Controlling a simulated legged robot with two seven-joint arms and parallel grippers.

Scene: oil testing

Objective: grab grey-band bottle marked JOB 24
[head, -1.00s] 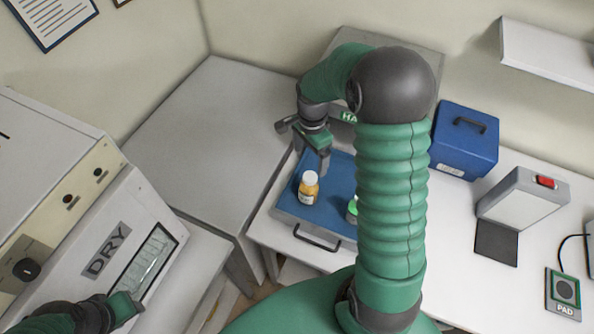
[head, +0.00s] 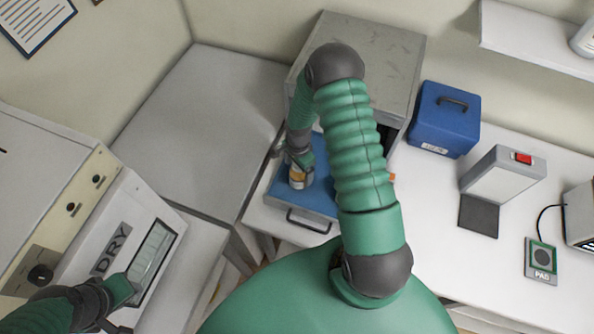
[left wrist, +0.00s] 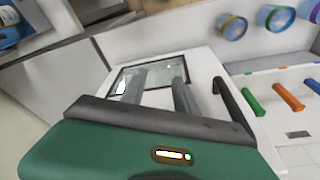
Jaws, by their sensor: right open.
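An amber bottle with a pale label (head: 297,181) stands in the blue tray (head: 322,201). Its marking and band colour are too small to read. My right gripper (head: 300,168) is open and reaches down over the bottle's top, its fingers by the cap, which they mostly hide. I cannot tell whether they touch it. My left gripper (head: 128,288) is in front of the DRY cabinet's window; in the left wrist view its two fingers (left wrist: 160,88) are apart with nothing between them.
The DRY cabinet (head: 112,250) is at the left. A grey box (head: 375,50) stands behind the tray. A blue case (head: 444,122), a grey stand with a red switch (head: 503,178) and a PAD device (head: 541,260) are on the white bench. My right arm hides part of the tray.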

